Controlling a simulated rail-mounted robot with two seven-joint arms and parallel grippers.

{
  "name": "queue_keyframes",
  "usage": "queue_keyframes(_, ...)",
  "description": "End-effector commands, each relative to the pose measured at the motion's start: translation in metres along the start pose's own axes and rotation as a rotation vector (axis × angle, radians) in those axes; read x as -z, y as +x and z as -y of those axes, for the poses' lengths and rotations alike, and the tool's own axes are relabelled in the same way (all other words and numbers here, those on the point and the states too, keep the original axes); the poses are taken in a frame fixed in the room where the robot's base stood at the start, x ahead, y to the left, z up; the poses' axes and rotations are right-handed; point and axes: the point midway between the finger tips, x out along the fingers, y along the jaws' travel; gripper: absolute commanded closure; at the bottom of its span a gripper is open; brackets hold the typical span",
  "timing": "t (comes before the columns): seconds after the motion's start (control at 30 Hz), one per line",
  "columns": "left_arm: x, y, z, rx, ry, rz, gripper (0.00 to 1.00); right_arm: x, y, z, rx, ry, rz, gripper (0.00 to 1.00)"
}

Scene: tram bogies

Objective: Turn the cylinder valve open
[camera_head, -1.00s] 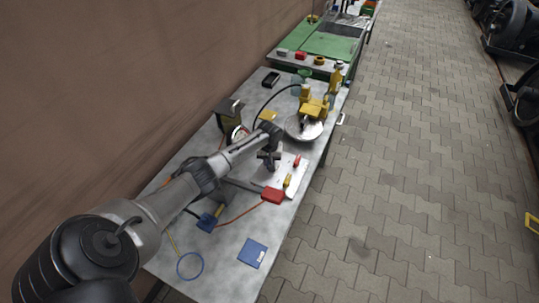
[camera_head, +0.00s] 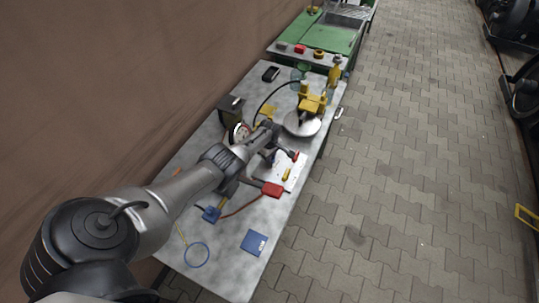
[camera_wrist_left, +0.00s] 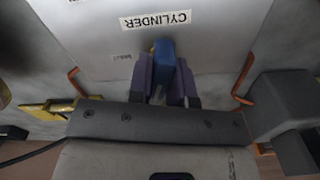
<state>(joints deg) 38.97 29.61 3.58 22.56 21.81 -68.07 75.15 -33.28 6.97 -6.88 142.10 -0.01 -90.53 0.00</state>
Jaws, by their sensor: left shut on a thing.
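A pale panel (camera_head: 291,175) lies on the grey workbench, with a yellow handle (camera_head: 287,174) and a red one (camera_head: 296,156) showing on it. In the left wrist view a CYLINDER label (camera_wrist_left: 156,20) reads upside down on the pale panel surface. Below the label stands a blue handle (camera_wrist_left: 164,54). My left gripper (camera_wrist_left: 162,72) is shut on this blue handle, with a purple finger on each side. In the head view my left gripper (camera_head: 272,153) is at the panel's far left part, and the blue handle is hidden there. My right gripper is not in view.
A gauge (camera_head: 240,133) and a yellow device (camera_head: 312,104) on a round plate stand beyond. A wall is at left; paving is at right.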

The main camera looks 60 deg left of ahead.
Motion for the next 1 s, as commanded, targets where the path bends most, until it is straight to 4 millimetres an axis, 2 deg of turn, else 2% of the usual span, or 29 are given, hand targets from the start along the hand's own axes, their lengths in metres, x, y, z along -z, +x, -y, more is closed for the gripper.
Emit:
queue_keyframes(0.4,0.0005,-0.0007,-0.0002,0.000,-0.245,-0.001,1.00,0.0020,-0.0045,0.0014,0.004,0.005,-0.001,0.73)
queue_keyframes(1.0,0.0008,-0.0007,-0.0002,0.000,-0.317,-0.001,1.00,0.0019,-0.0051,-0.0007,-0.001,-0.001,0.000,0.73)
